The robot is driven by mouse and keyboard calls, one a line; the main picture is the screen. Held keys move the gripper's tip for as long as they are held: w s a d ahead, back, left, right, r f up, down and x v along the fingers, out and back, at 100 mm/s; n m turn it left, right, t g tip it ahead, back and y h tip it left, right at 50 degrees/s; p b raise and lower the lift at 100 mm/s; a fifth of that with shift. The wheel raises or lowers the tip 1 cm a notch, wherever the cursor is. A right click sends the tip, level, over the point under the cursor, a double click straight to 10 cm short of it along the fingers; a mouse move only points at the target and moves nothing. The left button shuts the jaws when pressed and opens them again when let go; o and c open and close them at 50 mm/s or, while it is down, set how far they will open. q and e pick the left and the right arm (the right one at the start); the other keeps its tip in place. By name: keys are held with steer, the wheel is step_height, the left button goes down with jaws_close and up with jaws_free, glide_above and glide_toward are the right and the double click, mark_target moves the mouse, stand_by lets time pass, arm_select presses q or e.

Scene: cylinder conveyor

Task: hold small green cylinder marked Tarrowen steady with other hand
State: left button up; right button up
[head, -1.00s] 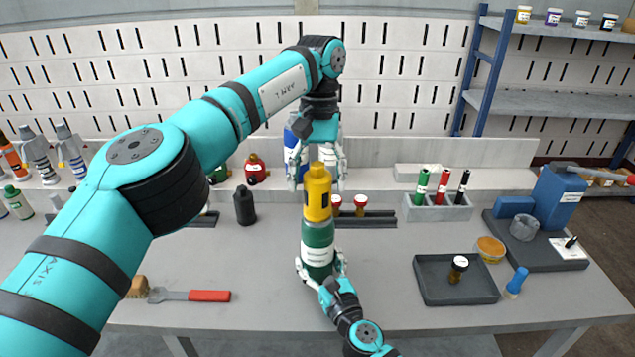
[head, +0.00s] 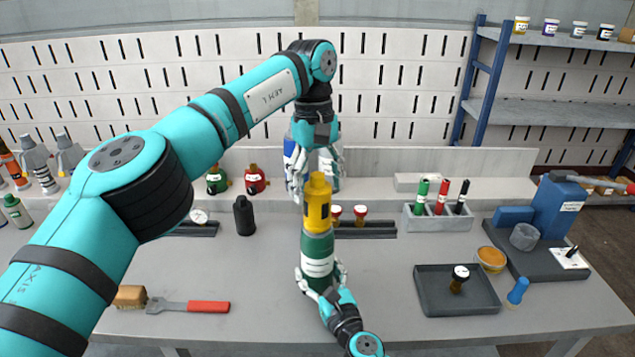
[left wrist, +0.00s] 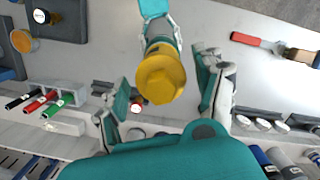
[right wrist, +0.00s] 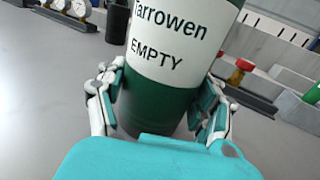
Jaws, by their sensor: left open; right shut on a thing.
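The green cylinder (head: 317,243) stands upright with a yellow cap (head: 318,203) on top. Its white label reads "Tarrowen" and "EMPTY" in the right wrist view (right wrist: 165,45). My right gripper (head: 320,275) is shut around its lower body; the fingers press from both sides (right wrist: 160,108). My left gripper (head: 316,172) is open and points down by the yellow cap. In the left wrist view the yellow cap (left wrist: 160,78) lies between the spread fingers (left wrist: 165,95), with a gap at each side.
A black bottle (head: 244,216) and red and green flasks (head: 254,180) stand at the back left. A marker holder (head: 437,217) and a dark tray (head: 435,297) are to the right. A red-handled tool (head: 208,306) lies front left.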

arm_select(q)
steer(key=n, duration=0.4)
steer(key=shift+n, duration=0.8)
steer(key=shift+h, duration=0.3)
steer(key=n, duration=0.2)
steer(key=shift+n+t, duration=0.3)
steer(key=shift+n, duration=0.1)
steer(key=n, duration=0.3)
steer(key=n, duration=0.4)
steer(key=shift+t, duration=0.4)
steer(key=shift+n, duration=1.1)
